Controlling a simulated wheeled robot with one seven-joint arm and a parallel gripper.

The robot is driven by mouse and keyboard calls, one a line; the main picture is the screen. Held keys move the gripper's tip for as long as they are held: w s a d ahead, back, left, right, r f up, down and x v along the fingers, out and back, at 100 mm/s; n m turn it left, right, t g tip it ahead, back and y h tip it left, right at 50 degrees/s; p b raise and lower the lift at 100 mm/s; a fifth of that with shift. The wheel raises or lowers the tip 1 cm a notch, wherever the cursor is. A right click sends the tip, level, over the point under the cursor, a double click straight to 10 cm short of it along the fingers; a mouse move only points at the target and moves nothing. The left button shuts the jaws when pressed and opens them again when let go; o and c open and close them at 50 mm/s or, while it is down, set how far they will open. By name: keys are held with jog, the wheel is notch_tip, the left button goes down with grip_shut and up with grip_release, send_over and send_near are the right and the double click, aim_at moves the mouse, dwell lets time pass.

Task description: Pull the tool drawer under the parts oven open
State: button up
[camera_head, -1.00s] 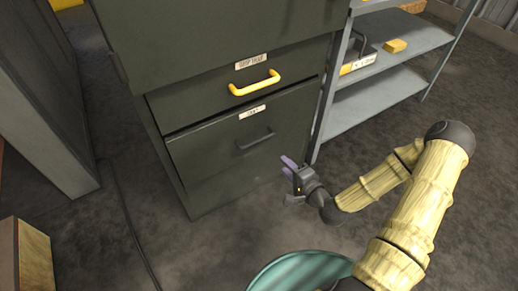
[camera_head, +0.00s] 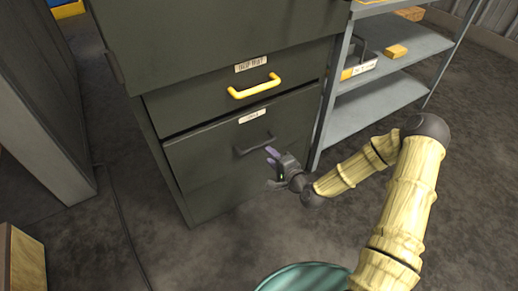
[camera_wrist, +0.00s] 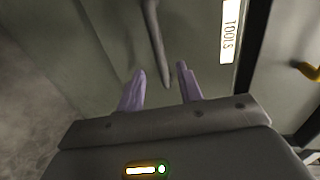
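The tool drawer (camera_head: 219,174) is the lower drawer of the dark green cabinet and looks shut. Its dark bar handle (camera_head: 254,146) also shows in the wrist view (camera_wrist: 157,45), just beyond the fingertips. A "TOOLS" label (camera_wrist: 230,30) is on the drawer front in the wrist view. My gripper (camera_head: 271,168) is in front of the drawer, a little below and right of the handle.
A drawer with a yellow handle (camera_head: 254,87) is above the tool drawer. A grey shelf unit (camera_head: 375,100) stands close on the right, with a yellow block (camera_head: 396,51) and a bin. A grey panel (camera_head: 40,110) stands left.

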aim_at(259, 146)
jog(key=b+x, duration=0.2)
jog(key=x, duration=0.6)
jog(key=shift+w+a+b, duration=0.15)
jog(key=shift+b, duration=0.25)
jog(key=shift+f, duration=0.1)
grip_shut()
